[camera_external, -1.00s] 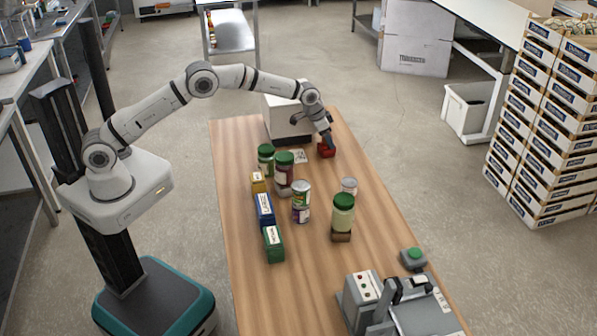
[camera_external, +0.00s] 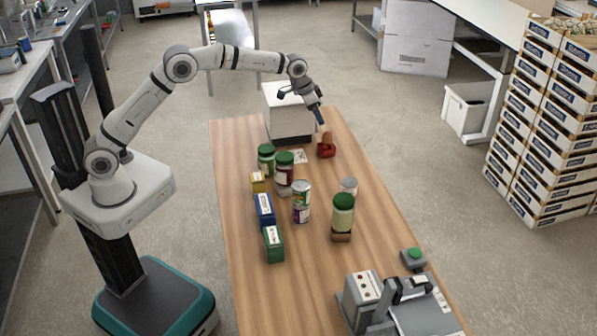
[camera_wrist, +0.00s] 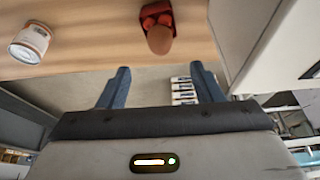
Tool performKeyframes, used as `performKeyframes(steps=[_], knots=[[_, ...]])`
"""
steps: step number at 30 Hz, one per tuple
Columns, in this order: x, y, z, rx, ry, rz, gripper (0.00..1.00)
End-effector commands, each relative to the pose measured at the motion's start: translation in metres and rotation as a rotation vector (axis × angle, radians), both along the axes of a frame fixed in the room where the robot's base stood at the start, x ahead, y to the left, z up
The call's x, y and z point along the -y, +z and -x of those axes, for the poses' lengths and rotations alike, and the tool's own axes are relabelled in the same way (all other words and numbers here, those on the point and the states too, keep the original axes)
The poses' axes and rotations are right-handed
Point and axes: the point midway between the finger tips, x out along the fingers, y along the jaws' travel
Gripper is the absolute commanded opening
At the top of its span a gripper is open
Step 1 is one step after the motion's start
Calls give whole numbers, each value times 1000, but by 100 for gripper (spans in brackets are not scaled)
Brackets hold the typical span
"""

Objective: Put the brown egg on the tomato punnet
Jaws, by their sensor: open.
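The brown egg (camera_external: 327,137) rests on top of the red tomato punnet (camera_external: 326,151) on the wooden table. In the wrist view the egg (camera_wrist: 160,40) overlaps the red punnet (camera_wrist: 157,12), where rounded red tomatoes show beside it. My gripper (camera_external: 321,122) is above and slightly left of the egg, apart from it. In the wrist view my gripper (camera_wrist: 161,75) has its two blue fingers spread wide with nothing between them.
A white box-shaped machine (camera_external: 288,112) stands close left of the punnet. Several jars, including a green-lidded one (camera_external: 343,216), cans and small boxes (camera_external: 264,209) stand nearer the camera. The right side of the table beyond the punnet is clear.

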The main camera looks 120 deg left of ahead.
Motion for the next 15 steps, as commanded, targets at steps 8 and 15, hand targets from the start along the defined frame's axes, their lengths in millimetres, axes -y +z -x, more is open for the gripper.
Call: performKeyframes(steps=[8, 15], knots=[[2, 5, 2, -1, 0, 1, 60], [54, 32, -17, -3, -59, 3, 60]])
